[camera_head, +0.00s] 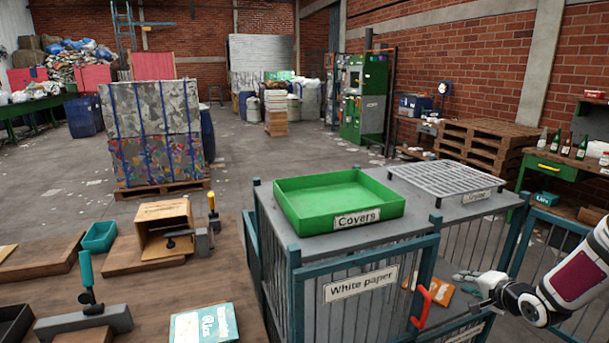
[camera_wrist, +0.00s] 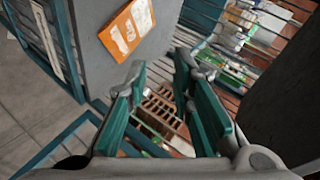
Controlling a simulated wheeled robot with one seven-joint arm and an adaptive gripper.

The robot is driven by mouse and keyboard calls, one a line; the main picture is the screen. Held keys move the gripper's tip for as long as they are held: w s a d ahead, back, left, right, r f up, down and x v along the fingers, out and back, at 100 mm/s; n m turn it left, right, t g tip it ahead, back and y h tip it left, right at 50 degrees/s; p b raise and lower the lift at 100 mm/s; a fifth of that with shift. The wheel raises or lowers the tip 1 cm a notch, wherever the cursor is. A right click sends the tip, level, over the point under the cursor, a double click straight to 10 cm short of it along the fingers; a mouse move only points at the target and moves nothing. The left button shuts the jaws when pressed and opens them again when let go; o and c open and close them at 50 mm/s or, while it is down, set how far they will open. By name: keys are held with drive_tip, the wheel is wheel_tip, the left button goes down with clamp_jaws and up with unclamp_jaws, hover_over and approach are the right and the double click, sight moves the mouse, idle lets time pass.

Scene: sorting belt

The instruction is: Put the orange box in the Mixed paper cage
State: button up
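My gripper (camera_head: 470,283) is at the right in the head view, beside the cage labelled White paper (camera_head: 360,284). In the wrist view its teal fingers (camera_wrist: 157,110) are apart, with nothing visible held between them. An orange item with white patches (camera_wrist: 128,28) shows against a grey panel, apart from the fingers; it also shows in the head view (camera_head: 438,292), partly behind bars. I cannot tell whether it is a box or a flat sheet. Below the fingers is a brown slotted thing (camera_wrist: 160,106). I cannot read a Mixed paper label.
A green Covers tray (camera_head: 340,195) and a white grating (camera_head: 445,180) stand on the cage top. A red handle (camera_head: 425,305) sticks out near the gripper. The bench at left holds a teal-and-white book (camera_head: 205,325), a cardboard box (camera_head: 163,228) and a teal-handled tool (camera_head: 86,278).

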drive_tip(key=s+a+r+n+g+h, duration=0.2)
drive_tip(key=s+a+r+n, duration=0.3)
drive_tip(key=r, duration=0.6)
drive_tip(key=s+a+r+n+g+h, duration=0.2)
drive_tip(key=s+a+r, duration=0.4)
drive_tip(key=s+r, duration=0.3)
drive_tip(key=s+a+r+n+g+y, duration=0.1)
drive_tip(key=s+a, duration=0.5)
drive_tip(key=s, duration=0.6)
drive_tip(key=s+a+r+n+g+y, duration=0.1)
drive_tip(key=s+a+r+n+g, duration=0.1)
drive_tip(key=s+a+r+n, duration=0.2)
drive_tip(key=s+a+n, duration=0.1)
drive_tip(key=s+a, duration=0.2)
drive_tip(key=s, duration=0.5)
drive_tip(key=shift+s+y, duration=0.15)
drive_tip(key=shift+y, duration=0.25)
